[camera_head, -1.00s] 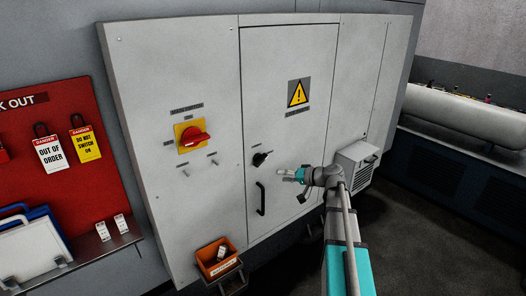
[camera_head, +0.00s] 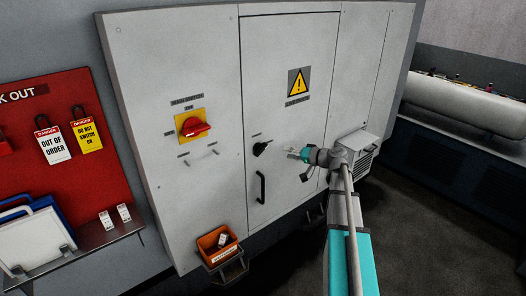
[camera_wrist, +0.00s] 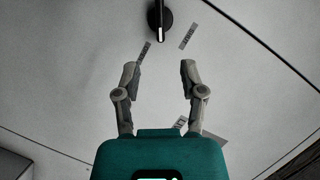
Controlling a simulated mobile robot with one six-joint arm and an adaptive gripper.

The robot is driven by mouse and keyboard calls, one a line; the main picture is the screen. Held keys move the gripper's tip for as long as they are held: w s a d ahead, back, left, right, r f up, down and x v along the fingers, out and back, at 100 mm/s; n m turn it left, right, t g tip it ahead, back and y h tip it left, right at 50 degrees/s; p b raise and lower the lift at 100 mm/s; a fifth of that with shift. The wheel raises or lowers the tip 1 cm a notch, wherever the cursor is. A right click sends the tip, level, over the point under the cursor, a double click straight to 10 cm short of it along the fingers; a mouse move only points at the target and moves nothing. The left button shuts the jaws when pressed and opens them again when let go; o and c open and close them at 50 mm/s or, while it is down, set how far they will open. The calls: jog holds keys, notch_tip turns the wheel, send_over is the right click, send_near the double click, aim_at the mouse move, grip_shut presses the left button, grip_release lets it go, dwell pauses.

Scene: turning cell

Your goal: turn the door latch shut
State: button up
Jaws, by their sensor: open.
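The black door latch (camera_head: 261,148) is a small turn knob on the grey cabinet door (camera_head: 290,60), above the black door handle (camera_head: 260,187). In the wrist view the latch (camera_wrist: 159,20) is at the top centre, with a pale line on its lever. Small label plates lie on the door beside it. My gripper (camera_head: 291,153) is just right of the latch in the head view. In the wrist view my gripper (camera_wrist: 160,70) has its two fingers spread, with nothing between them. The latch lies beyond the fingertips and apart from them.
A red and yellow main switch (camera_head: 193,127) is on the panel left of the door. An orange bin (camera_head: 216,243) hangs low at the cabinet's front. A grey vented box (camera_head: 357,147) sticks out behind my arm. A red lockout board (camera_head: 70,140) is at far left.

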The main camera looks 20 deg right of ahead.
aim_at(264, 150)
jog(key=b+x, duration=0.2)
jog(key=x, duration=1)
jog(key=shift+c, duration=0.3)
grip_shut()
